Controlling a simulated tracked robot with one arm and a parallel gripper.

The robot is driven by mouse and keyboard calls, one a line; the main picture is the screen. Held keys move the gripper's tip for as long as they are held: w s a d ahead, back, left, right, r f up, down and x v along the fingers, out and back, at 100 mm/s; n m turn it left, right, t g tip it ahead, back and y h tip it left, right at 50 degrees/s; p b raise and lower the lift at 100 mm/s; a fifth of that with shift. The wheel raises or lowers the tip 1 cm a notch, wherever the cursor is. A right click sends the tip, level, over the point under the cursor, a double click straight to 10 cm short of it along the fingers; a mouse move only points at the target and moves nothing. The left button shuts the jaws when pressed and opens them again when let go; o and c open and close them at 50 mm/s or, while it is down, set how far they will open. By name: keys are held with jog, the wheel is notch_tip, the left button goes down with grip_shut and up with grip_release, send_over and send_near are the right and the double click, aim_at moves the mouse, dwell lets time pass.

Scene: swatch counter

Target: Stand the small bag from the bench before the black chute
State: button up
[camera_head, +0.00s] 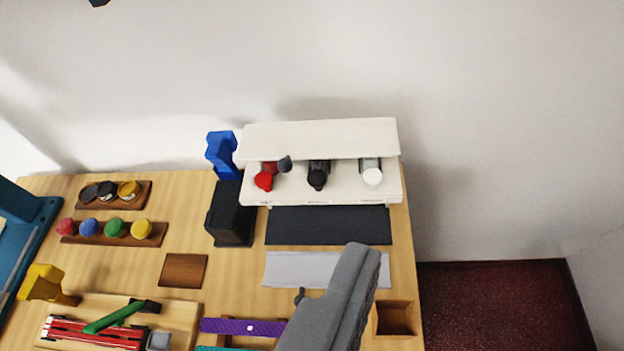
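A black upright block-like thing (231,214), which looks like the black chute, stands on the wooden bench (185,270) left of the white shelf unit. The bench directly before it is bare wood, with a flat brown square (183,270) a little to the left. I cannot make out a small bag in this view. A grey jointed shape (335,305), which looks like my gripper or the arm link at it, reaches up from the bottom edge over a light grey mat. Its fingertips are not clear, so its opening and any load cannot be told.
A white shelf unit (320,192) holds several small bottles. A blue stand (221,153) and a yellow stand (45,282) flank the area. Dark (328,225) and light grey (292,268) mats lie on the right. An open brown box (394,318) sits near the right edge.

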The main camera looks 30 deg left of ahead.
jog(key=s+r+t, duration=0.3)
jog(key=s+r, duration=0.3)
jog(key=r, duration=0.4)
jog(key=shift+s+m, duration=0.3)
jog(key=shift+m, duration=0.1)
jog(key=shift+a, duration=0.1)
